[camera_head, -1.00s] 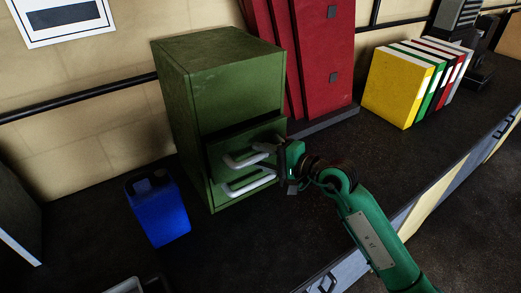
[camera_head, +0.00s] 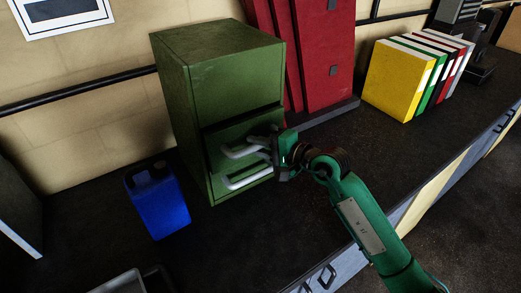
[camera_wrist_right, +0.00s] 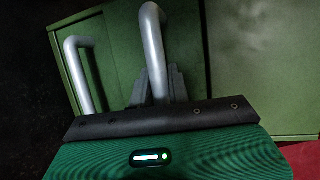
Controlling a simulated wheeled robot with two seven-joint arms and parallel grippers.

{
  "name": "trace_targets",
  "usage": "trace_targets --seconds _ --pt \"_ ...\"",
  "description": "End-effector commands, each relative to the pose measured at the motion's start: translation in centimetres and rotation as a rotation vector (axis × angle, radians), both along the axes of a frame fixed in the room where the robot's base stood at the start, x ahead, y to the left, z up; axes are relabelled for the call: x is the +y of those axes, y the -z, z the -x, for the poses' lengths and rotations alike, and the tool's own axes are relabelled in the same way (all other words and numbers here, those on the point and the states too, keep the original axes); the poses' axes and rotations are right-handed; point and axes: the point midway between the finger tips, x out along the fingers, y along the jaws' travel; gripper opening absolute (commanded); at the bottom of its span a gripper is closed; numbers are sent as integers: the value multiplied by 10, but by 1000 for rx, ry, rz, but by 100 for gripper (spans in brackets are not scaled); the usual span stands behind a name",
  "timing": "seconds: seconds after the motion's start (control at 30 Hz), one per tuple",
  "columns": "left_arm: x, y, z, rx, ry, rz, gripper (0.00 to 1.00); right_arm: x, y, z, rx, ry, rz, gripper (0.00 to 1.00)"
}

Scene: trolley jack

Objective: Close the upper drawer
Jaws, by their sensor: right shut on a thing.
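The green cabinet (camera_head: 187,110) stands on the dark worktop with its drawer fronts facing me. The upper drawer (camera_head: 222,138) has a dark band along its top edge; it looks almost flush, though a small remaining gap is hard to judge. Its grey upper handle (camera_head: 238,152) is above the lower drawer's handle (camera_head: 246,181). My right gripper (camera_head: 275,150) is at the right end of the upper handle. In the right wrist view, its fingers (camera_wrist_right: 160,86) are shut on the upper handle (camera_wrist_right: 151,40), with the lower handle (camera_wrist_right: 79,75) apart to the left. My left gripper is out of view.
A blue canister (camera_head: 160,205) stands left of the cabinet. A tray edge (camera_head: 120,284) shows at the bottom. The worktop right of my arm is largely clear.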

Motion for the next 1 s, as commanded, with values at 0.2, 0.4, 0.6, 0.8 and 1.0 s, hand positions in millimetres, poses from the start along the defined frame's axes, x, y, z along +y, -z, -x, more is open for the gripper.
trace_targets --seconds 0.2,0.4,0.6,0.8,1.0 --pt "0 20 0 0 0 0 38 13 2 -19 -3 0 -1 0" --pt "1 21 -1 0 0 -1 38 15 0 -23 -1 1 -1 0" --pt "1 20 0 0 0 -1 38 15 -1 -23 -1 2 -1 0" --pt "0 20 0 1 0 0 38 15 -1 -23 -1 1 -1 40" --pt "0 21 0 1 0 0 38 15 -1 -22 -2 1 -1 40"
